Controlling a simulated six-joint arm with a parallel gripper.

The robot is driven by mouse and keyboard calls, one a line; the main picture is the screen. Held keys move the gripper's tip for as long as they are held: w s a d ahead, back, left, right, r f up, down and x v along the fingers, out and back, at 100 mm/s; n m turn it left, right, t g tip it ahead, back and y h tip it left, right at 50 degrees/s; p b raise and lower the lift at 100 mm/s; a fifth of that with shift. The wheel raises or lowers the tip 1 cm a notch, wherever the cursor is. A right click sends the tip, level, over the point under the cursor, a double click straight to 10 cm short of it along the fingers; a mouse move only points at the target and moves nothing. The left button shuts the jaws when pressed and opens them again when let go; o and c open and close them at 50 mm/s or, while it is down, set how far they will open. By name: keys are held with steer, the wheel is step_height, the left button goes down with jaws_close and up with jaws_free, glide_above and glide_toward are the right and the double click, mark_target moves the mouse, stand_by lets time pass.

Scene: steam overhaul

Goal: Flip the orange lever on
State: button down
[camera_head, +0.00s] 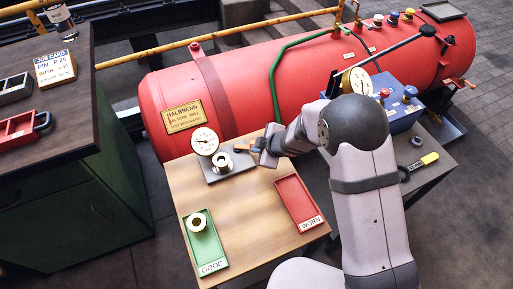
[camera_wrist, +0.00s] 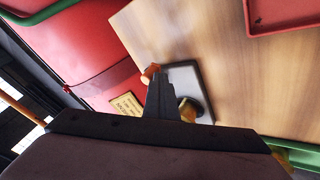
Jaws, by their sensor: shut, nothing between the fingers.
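The orange lever (camera_head: 243,146) sits at the back edge of a dark grey plate fixture (camera_head: 214,176) on the wooden bench. In the wrist view its orange end (camera_wrist: 150,72) shows just beyond my fingertips. My gripper (camera_head: 259,148) is shut and empty, close to the lever on its right in the head view. In the wrist view the closed dark fingers (camera_wrist: 159,82) lie over the plate edge. I cannot tell whether they touch the lever, and its lower part is hidden. A metal bushing (camera_head: 222,165) stands on the plate, with a round white gauge (camera_head: 204,141) behind it.
A green GOOD tray (camera_head: 213,266) holds one bushing (camera_head: 196,222). The red WORN tray (camera_head: 299,203) is empty. A large red tank (camera_head: 240,90) lies behind the bench. A blue box (camera_head: 400,112) with a gauge stands right. Bare wood lies between the trays.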

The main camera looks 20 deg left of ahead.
steer(key=shift+w+d+r, duration=0.1)
steer(key=shift+w, duration=0.1)
steer(key=shift+s+d+r+p, duration=0.1)
steer(key=shift+d+r+p, duration=0.2)
steer(key=shift+r, duration=0.2)
steer(key=p+v, duration=0.4)
steer(key=v, duration=0.4)
steer(key=shift+d+r+p, duration=0.25)
steer(key=shift+p, duration=0.1)
steer(key=shift+s, duration=0.15)
